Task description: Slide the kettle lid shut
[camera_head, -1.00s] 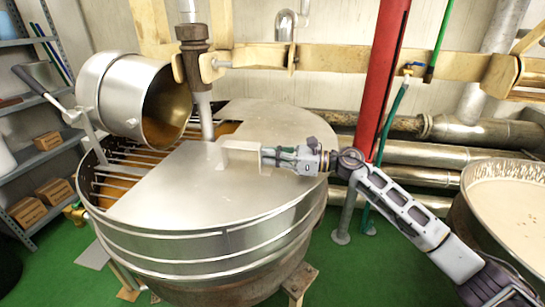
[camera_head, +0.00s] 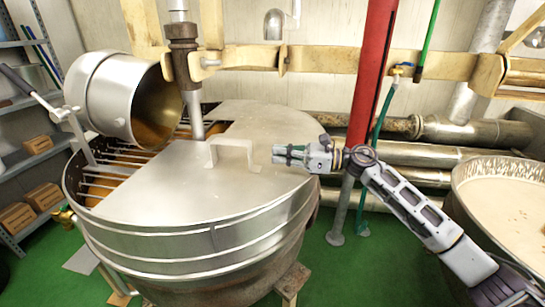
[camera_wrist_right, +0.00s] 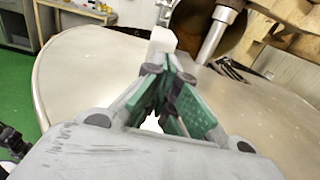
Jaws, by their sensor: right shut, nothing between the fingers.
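The metal lid (camera_head: 165,190) covers much of the round kettle (camera_head: 200,245). A gap with grate bars (camera_head: 105,182) is uncovered at its left. The lid's bracket handle (camera_head: 231,146) stands upright near the middle. My right gripper (camera_head: 276,155) is shut and empty, just right of the handle, with a small gap between them. In the right wrist view the shut green-padded fingers (camera_wrist_right: 165,88) are in front of the pale handle (camera_wrist_right: 162,42), above the lid surface (camera_wrist_right: 85,75). My left gripper is not in view.
A tilted steel pot (camera_head: 130,100) hangs over the grate, beside a vertical pipe (camera_head: 190,85). A red post (camera_head: 375,75) stands behind my right arm. A pan of pale mass (camera_head: 510,195) is at the right. Shelves (camera_head: 25,150) are at the left.

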